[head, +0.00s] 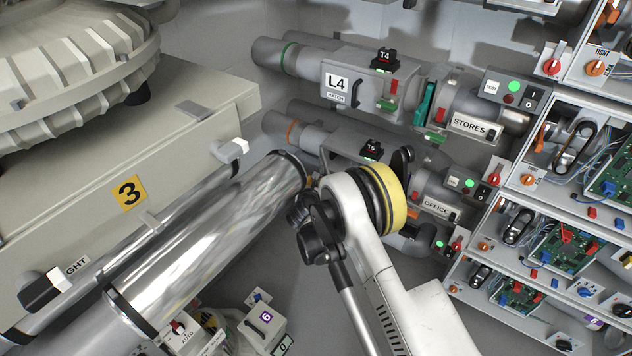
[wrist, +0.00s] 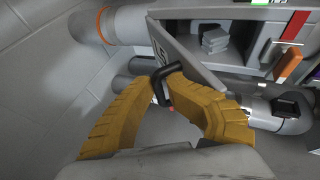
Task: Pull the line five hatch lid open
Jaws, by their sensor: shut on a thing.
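In the wrist view my gripper (wrist: 166,84) has its two yellow fingers closed around the dark handle (wrist: 159,97) of the line five hatch lid (wrist: 192,62). The lid is a grey panel with a partly visible L5 label, and it stands swung out at an angle from the box. The box interior is open to view behind it, with small grey blocks (wrist: 215,38) inside. In the head view the line five tube (head: 320,143) runs below the L4 one; my arm hides its lid and my gripper there.
The L4 hatch box (head: 362,88) sits above, with its lid shut. A large shiny pipe (head: 215,235) passes left of my arm. Racks with circuit boards (head: 570,245) stand at the right. A wall lies left of the tube in the wrist view.

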